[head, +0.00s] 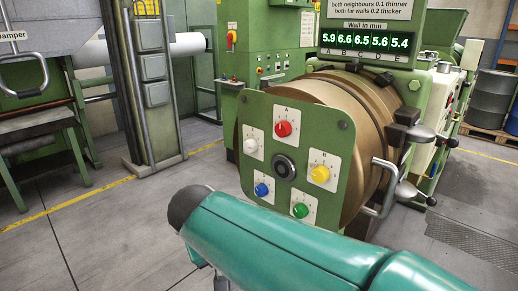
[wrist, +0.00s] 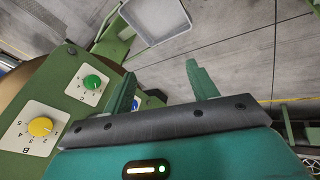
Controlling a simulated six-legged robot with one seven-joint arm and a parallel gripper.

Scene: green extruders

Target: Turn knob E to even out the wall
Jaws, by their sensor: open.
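A green panel (head: 338,205) on the front of a brown round die head carries several coloured knobs on white dials. Going round from red knob A (head: 283,129) and yellow knob B (head: 320,174), the white knob (head: 251,146) at the upper left falls in place E; its letter is too small to read. The display (head: 366,42) reads 5.9, 6.6, 6.5, 5.6, 5.4 over A to E. In the wrist view, my gripper (wrist: 161,70) is open and empty. Its left finger partly covers the blue knob (wrist: 136,102). The white knob is not seen there.
Green knob C (head: 301,210) and a black centre hub (head: 284,167) are also on the panel. A bent metal handle (head: 387,190) sticks out at its right. A grey tray (wrist: 155,14) shows in the wrist view. The floor left of the panel is clear.

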